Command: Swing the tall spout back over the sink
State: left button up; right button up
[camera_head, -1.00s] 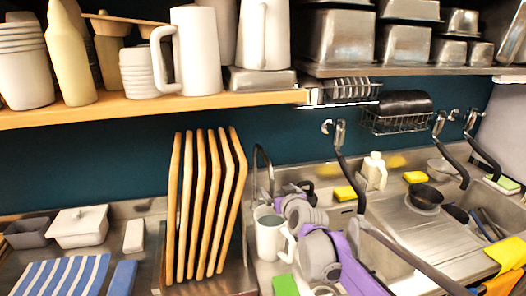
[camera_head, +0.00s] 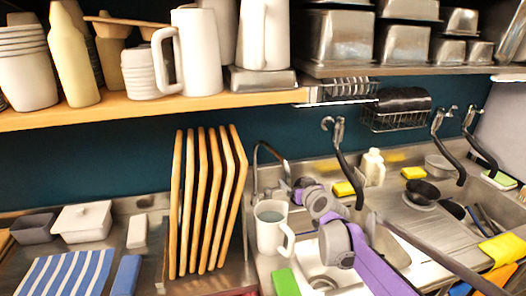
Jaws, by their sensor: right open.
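The tall spout (camera_head: 256,165) is a thin dark metal gooseneck. It rises behind the white mug, just right of the wooden boards. Its arch points right, and its tip comes down close to my right gripper (camera_head: 294,190). The sink basin (camera_head: 322,278) shows below my right arm, to the right of the mug; the arm covers part of it. My right gripper is open beside the spout's outlet end. It is small and partly hidden by its own wrist, so I cannot tell whether it touches the spout. My left gripper is not in view.
A white mug (camera_head: 268,236) stands in front of the spout, close to my right arm. Upright wooden boards (camera_head: 205,205) are to the left. Black-handled taps (camera_head: 343,165) hang from the wall at right. A green sponge (camera_head: 285,283) lies at the front.

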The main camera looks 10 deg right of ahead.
jog(key=shift+w+d, duration=0.2)
jog(key=shift+d, duration=0.45)
jog(key=shift+w+d, duration=0.15)
jog(key=shift+d, duration=0.45)
jog(key=w+d, duration=0.6)
jog(key=d, duration=0.3)
dwell(0.4)
jog(key=shift+d, duration=0.15)
jog(key=v, duration=0.8)
jog(key=shift+s, duration=0.25)
dwell(0.3)
jog(key=shift+r, duration=0.15)
